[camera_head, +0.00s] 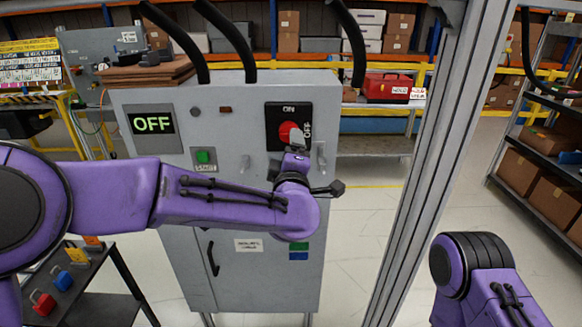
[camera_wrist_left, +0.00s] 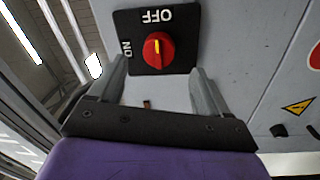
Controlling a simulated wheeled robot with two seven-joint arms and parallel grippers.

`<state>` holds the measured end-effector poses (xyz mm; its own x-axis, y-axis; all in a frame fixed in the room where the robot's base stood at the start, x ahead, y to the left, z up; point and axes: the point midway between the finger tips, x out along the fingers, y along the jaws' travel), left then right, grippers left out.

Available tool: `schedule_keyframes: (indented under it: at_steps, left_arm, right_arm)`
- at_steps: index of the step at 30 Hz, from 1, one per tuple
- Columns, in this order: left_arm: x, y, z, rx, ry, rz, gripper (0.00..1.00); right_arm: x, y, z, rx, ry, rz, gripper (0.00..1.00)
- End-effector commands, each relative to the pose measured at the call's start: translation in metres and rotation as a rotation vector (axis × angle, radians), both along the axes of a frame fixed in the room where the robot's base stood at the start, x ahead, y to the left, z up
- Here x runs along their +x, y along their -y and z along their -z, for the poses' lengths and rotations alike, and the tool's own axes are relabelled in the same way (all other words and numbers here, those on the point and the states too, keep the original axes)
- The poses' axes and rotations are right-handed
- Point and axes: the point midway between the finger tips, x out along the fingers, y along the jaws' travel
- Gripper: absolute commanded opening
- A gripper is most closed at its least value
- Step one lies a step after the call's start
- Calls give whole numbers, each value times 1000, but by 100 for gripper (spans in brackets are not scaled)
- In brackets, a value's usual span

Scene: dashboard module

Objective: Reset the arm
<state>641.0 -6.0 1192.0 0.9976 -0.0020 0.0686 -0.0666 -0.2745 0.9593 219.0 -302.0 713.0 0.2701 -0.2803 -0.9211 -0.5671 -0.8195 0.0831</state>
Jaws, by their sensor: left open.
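The red rotary knob (camera_wrist_left: 158,52) sits on a black plate (camera_wrist_left: 181,22) marked ON and OFF. Its yellow mark points towards OFF in the left wrist view. In the head view the knob (camera_head: 286,131) is on the upper right of the grey cabinet (camera_head: 230,110). My left gripper (camera_wrist_left: 158,68) is open, its two fingers apart and facing the knob from just below it in the wrist picture. In the head view the left gripper (camera_head: 297,140) overlaps the plate's lower edge; contact cannot be told. My right arm shows at lower right, its gripper out of view.
The cabinet's display (camera_head: 152,124) reads OFF. A green button (camera_head: 203,157) is on its front. A metal post (camera_head: 425,150) stands right of the cabinet. A black side table (camera_head: 95,308) with coloured padlocks is at lower left. Shelves with boxes (camera_head: 520,172) stand at right.

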Motion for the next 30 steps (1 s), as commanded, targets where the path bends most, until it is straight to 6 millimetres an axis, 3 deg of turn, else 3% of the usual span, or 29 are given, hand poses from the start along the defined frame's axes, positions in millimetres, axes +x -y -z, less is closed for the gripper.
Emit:
schedule_keyframes:
  at_steps: [1,6,17,18,20,23,26,30]
  left_arm:
    - [-11,0,5,2,1,2,78]
    - [-34,0,4,1,0,0,78]
    - [-38,2,3,16,-1,9,78]
    - [-41,5,10,47,-10,30,78]
    - [-44,-4,34,129,-39,47,78]
    - [-49,-35,103,265,-147,57,78]
    - [-66,-74,186,394,-298,71,78]
    - [-113,-131,293,540,-525,97,78]
  right_arm:
    - [0,0,9,0,0,0,43]
    - [0,0,14,0,0,0,43]
    - [0,0,14,0,0,0,43]
    - [0,0,14,0,0,0,43]
    - [0,0,14,0,0,0,43]
    - [0,0,15,0,0,0,43]
    - [0,0,16,0,0,0,43]
    - [0,0,18,0,0,0,43]
